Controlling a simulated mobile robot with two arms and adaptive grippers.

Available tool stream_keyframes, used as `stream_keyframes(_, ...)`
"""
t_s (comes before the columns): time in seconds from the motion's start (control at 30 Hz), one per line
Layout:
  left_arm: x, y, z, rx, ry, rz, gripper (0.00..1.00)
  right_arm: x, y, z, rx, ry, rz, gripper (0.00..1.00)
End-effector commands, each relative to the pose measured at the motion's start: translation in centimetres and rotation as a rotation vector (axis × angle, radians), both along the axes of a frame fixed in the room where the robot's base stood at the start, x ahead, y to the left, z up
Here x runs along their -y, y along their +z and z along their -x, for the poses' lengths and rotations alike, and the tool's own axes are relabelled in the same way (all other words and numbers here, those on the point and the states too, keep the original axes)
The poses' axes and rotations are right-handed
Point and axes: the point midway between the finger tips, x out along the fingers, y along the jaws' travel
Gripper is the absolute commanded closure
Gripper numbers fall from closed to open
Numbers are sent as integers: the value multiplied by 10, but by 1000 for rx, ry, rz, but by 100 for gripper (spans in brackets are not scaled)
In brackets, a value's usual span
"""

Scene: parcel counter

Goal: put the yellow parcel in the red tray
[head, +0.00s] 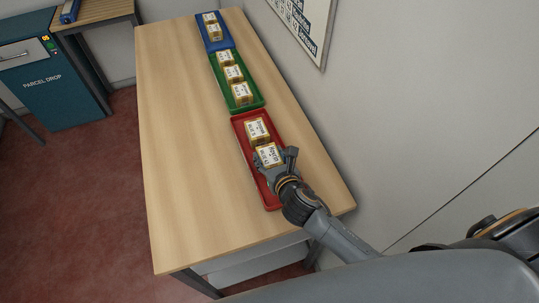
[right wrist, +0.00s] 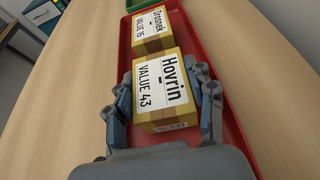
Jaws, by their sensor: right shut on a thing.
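The red tray (head: 239,127) lies on the wooden counter, and its rim also shows in the right wrist view (right wrist: 124,60). My right gripper (right wrist: 163,108) is shut on a yellow-brown parcel labelled Hovrin, value 43 (right wrist: 162,92), with a finger on each side. In the head view this parcel (head: 267,155) is over the near half of the red tray. I cannot tell whether it touches the tray floor. A second yellow-brown parcel (right wrist: 152,30) with a white label, value 15, sits farther along in the red tray. My left gripper is not in view.
A green tray (head: 248,105) with several parcels and a blue tray (head: 226,43) with parcels stand in line beyond the red tray. The counter (head: 180,150) is bare on the left. A wall rises on the right. A teal parcel drop box (head: 50,88) stands far left.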

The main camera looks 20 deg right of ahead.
Motion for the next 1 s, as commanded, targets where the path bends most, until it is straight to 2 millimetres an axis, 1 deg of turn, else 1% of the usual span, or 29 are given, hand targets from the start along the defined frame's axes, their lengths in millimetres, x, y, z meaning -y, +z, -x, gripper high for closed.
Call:
stream_keyframes(0.33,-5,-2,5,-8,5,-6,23,0,-3,0,2,0,1,88)
stream_keyframes(0.37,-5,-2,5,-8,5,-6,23,0,-4,0,1,1,2,44)
stream_keyframes(0.4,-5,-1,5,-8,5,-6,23,0,-3,0,1,1,2,36)
stream_keyframes(0.47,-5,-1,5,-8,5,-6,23,0,-3,0,1,0,1,24)
stream_keyframes(0.77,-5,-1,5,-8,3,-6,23,0,-3,0,1,0,1,23)
stream_keyframes(0.83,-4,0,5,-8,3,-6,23,0,0,0,1,0,0,23)
stream_keyframes(0.93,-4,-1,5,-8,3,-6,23,0,2,8,1,2,1,23)
stream_keyframes(1.0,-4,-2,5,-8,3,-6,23,1,5,19,0,2,4,23)
